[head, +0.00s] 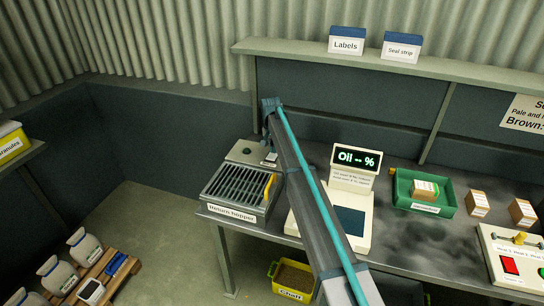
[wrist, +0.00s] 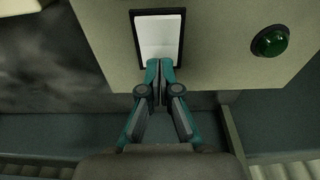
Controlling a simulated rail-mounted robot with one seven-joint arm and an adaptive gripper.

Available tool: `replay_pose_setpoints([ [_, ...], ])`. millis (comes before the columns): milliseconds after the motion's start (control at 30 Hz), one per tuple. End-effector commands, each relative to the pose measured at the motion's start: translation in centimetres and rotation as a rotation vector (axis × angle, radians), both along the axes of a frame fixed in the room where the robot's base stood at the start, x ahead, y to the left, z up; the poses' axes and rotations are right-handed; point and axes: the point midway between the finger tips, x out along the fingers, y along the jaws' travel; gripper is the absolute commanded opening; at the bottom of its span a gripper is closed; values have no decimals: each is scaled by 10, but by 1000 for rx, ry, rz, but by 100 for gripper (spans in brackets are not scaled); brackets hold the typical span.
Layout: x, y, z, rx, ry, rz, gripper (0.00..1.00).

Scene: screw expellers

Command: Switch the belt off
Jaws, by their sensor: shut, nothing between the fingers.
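A white rocker switch (wrist: 158,35) in a black frame sits on a beige panel (wrist: 222,60) in the wrist view. A round green lamp or button (wrist: 270,41) is on the panel to its right; I cannot tell if it is lit. My gripper (wrist: 160,68) is shut and empty. Its teal fingertips are together at the near edge of the switch, overlapping its lower frame in the picture; contact is unclear. In the head view, a grey box (head: 243,151) with a dark round knob stands behind the return hopper, and my arm hides part of that area.
The return hopper (head: 233,191) with a grate and yellow handle stands at the table's left end. An "Oil -- %" display (head: 357,160), a green tray (head: 405,188) and small brown boxes (head: 477,204) are to the right. A shelf (head: 290,48) runs above.

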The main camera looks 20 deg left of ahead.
Motion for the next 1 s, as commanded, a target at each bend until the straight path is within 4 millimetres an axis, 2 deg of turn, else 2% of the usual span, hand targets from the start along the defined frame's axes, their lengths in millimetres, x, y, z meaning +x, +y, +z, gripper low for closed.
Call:
replay_pose_setpoints([
  [700,0,0,54,0,0,0,0],
  [1000,0,0,60,0,0,0,0],
])
